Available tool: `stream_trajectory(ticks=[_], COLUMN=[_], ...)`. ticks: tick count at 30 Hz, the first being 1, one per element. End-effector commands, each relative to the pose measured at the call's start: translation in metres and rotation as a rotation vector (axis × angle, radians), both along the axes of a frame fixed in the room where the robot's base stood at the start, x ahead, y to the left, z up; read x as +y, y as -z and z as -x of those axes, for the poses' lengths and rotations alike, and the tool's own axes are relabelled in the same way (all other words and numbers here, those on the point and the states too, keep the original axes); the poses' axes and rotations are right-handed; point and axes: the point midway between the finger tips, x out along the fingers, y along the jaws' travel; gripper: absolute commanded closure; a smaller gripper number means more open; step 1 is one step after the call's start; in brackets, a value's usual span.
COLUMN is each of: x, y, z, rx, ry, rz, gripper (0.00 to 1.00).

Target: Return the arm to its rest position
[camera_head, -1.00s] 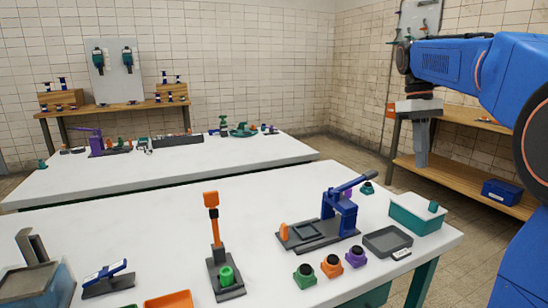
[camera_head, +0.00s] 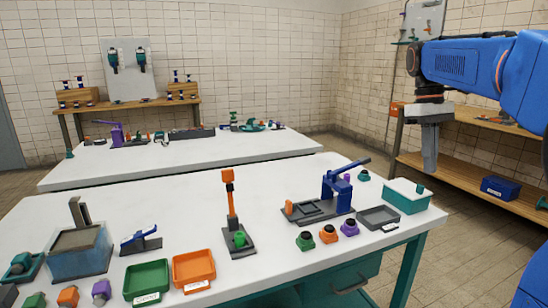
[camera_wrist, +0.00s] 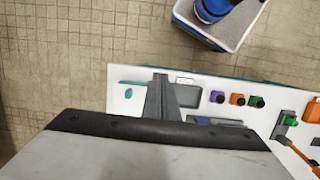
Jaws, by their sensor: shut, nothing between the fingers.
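My gripper (camera_head: 430,150) hangs from the blue arm at the right of the head view, pointing down. Its grey fingers are together with nothing between them. It is above and to the right of the near white table, apart from everything on it. In the wrist view my gripper (camera_wrist: 160,98) shows as a grey wedge over the table's edge and covers part of the table top.
The near table (camera_head: 285,240) bears a blue lever press (camera_head: 338,192), a teal box (camera_head: 407,196), a grey tray (camera_head: 379,217), green and orange trays and several coloured knobs. A wooden shelf (camera_head: 455,178) stands behind the arm at right. Tiled floor lies beside the table.

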Motion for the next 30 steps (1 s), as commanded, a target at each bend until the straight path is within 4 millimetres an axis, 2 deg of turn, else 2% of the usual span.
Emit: stream_trajectory(ticks=[8,14,23,30], x=[0.013,0.027,0.056,0.077], y=[0.011,0.026,0.073,0.122], z=[0.024,0.052,0.115,0.165], rx=[-0.057,-0.124,-0.276,-0.399], ry=[0.022,0.051,0.129,0.200], rz=[0.005,0.006,-0.009,-0.037], gripper=[1.00,1.00,1.00,1.00])
